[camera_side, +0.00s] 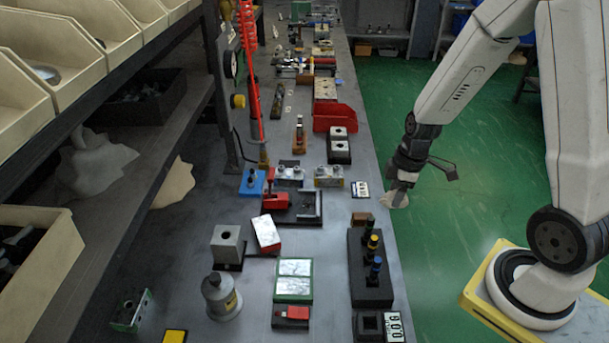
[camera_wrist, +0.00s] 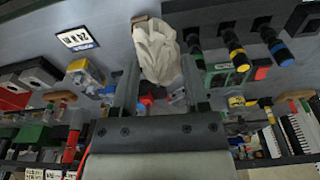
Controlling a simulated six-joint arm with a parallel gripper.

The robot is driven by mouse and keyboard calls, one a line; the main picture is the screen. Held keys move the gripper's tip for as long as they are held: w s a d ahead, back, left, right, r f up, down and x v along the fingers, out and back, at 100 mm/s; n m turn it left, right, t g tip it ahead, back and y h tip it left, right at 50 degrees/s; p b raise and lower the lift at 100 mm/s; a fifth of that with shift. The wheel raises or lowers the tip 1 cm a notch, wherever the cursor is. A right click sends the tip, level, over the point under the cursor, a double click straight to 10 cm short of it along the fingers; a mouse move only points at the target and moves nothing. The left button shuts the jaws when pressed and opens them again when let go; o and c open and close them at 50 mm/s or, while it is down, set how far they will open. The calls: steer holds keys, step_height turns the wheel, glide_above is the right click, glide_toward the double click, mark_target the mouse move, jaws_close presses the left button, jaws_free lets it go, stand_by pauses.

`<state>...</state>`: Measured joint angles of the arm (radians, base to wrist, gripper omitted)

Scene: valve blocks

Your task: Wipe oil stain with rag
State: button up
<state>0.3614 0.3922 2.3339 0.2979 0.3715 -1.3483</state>
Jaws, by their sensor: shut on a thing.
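My gripper (camera_side: 404,177) is shut on a crumpled off-white rag (camera_side: 393,198), which hangs below the fingers. In the side view the rag overlaps the right edge of the grey workbench (camera_side: 340,262); whether it touches the bench I cannot tell. In the wrist view the rag (camera_wrist: 156,52) is bunched between the two fingertips of my gripper (camera_wrist: 157,72) and covers what lies behind it. I cannot make out an oil stain in either view.
A black block with upright ringed tools (camera_side: 371,282) stands near the bench's right edge, close to the rag. A small printed card (camera_side: 360,189) lies left of the rag. Valve blocks and a red bin (camera_side: 336,118) crowd the bench. Green floor (camera_side: 455,215) lies to the right.

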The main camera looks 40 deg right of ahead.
steer(key=w+a+f+n, duration=0.1)
steer(key=w+a+n, duration=0.2)
steer(key=w+n, duration=0.5)
steer(key=w+a+f+n+g, duration=0.1)
steer(key=w+a+f+n, duration=0.1)
steer(key=w+n, duration=0.6)
steer(key=w+a, duration=0.1)
steer(key=w, duration=0.4)
steer(key=shift+a+f+g, duration=0.2)
steer(key=shift+a+g, duration=0.1)
steer(key=shift+a, duration=0.1)
steer(key=shift+w+a+f+n, duration=0.1)
steer(key=shift+w+a+n, duration=0.3)
steer(key=shift+n, duration=0.2)
steer(key=shift+f, duration=0.1)
steer(key=shift+f, duration=3.45)
steer(key=shift+f, duration=0.2)
steer(key=shift+w+d, duration=0.3)
steer(key=shift+s+a, duration=0.15)
